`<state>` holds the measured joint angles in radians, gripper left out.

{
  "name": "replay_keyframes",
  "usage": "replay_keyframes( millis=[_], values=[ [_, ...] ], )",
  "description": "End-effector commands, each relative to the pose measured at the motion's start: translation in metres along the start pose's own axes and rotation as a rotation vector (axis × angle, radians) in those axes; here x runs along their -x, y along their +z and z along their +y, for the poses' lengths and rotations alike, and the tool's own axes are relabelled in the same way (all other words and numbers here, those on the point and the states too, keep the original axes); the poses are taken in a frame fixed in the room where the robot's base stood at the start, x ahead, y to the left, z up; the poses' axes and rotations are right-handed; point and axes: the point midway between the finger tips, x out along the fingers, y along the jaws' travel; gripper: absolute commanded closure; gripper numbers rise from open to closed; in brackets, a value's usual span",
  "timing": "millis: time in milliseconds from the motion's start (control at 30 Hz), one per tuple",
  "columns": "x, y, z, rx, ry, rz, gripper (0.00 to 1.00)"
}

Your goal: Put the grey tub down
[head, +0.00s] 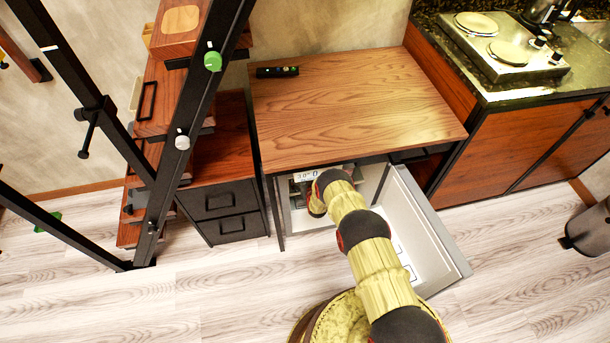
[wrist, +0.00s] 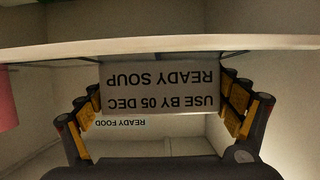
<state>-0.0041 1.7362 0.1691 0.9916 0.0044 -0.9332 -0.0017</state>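The grey tub (wrist: 160,88) is in the middle of the wrist view, with upside-down print reading "READY SOUP" and "USE BY 05 DEC". My gripper (wrist: 160,95) has its fingers against the tub's left and right sides, with no clear gap. The tub is inside a small white fridge. In the head view my arm reaches into the open fridge (head: 299,192) under the wooden top; the gripper's fingers and the tub are hidden there. I cannot tell whether the tub's base touches a surface.
A pale shelf edge (wrist: 160,45) crosses the wrist view just beyond the tub. A "READY FOOD" label (wrist: 120,123) and a pink thing (wrist: 8,97) are also inside. The fridge door (head: 428,228) stands open at right. A ladder frame (head: 195,130) stands at left.

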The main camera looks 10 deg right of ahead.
Motion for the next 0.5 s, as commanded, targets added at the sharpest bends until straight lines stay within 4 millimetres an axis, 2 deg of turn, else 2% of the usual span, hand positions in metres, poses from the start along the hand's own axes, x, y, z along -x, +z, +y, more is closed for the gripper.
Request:
replay_keyframes(
  millis=[167, 500],
  values=[
    [0.0002, 0.0004, 0.0000, 0.000, 0.000, -0.001, 0.00],
    [0.0003, -0.0004, 0.0001, 0.000, 0.000, -0.001, 0.00]
  ],
)
